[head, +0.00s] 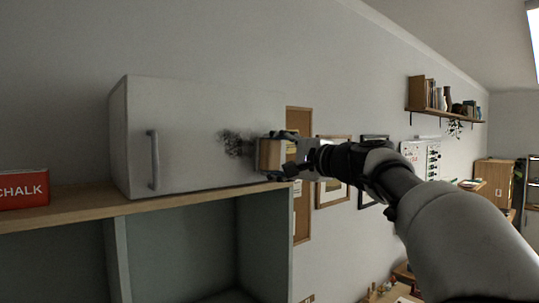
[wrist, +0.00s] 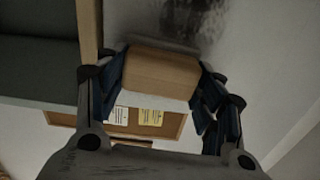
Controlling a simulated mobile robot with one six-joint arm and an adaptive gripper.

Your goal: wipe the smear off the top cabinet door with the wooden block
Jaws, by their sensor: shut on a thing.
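The top cabinet door (head: 190,125) is a pale grey-white panel with a vertical handle (head: 153,160) near its left side. A dark, blotchy smear (head: 234,143) lies toward the door's right side. It also shows at the top of the wrist view (wrist: 185,22). My gripper (head: 277,155) is at the right end of the door, just right of the smear. It is shut on the wooden block (wrist: 162,73), which sits between both fingers. In the head view the block (head: 270,155) is at the door's right edge; I cannot tell whether it touches the door.
The cabinet stands on a wooden shelf top (head: 80,206) above open grey compartments. A red chalk box (head: 22,190) stands left of it. A cork board (head: 299,225) and picture frames hang on the wall behind my gripper. A wall shelf with books (head: 440,108) is farther right.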

